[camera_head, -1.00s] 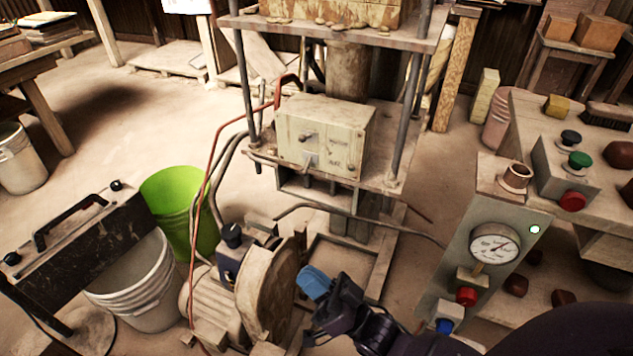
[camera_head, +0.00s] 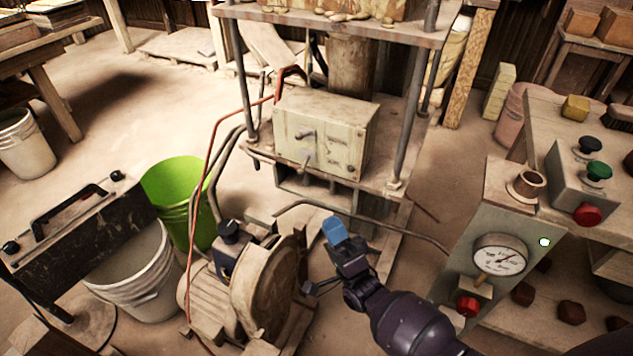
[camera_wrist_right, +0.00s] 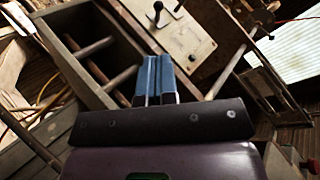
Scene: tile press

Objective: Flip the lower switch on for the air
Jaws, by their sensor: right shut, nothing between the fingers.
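The cream switch box (camera_head: 325,132) is mounted on the press frame, with an upper switch (camera_head: 305,136) and a lower switch (camera_head: 307,160) on its front. The lower switch's lever seems to point down; its labels are too small to read. My right gripper (camera_head: 335,229) has blue fingers, shut and empty, below and in front of the box, clearly apart from it. In the right wrist view the fingers (camera_wrist_right: 157,78) point toward the pale panel (camera_wrist_right: 185,40), where a dark lever (camera_wrist_right: 159,12) shows near the top edge. My left gripper is not in view.
A motor with a large wheel (camera_head: 265,290) stands left of my right gripper. A red hose (camera_head: 212,150) and grey pipes run beside the box. A gauge stand (camera_head: 490,240) with a red button is at the right. A green bucket (camera_head: 180,195) stands at the left.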

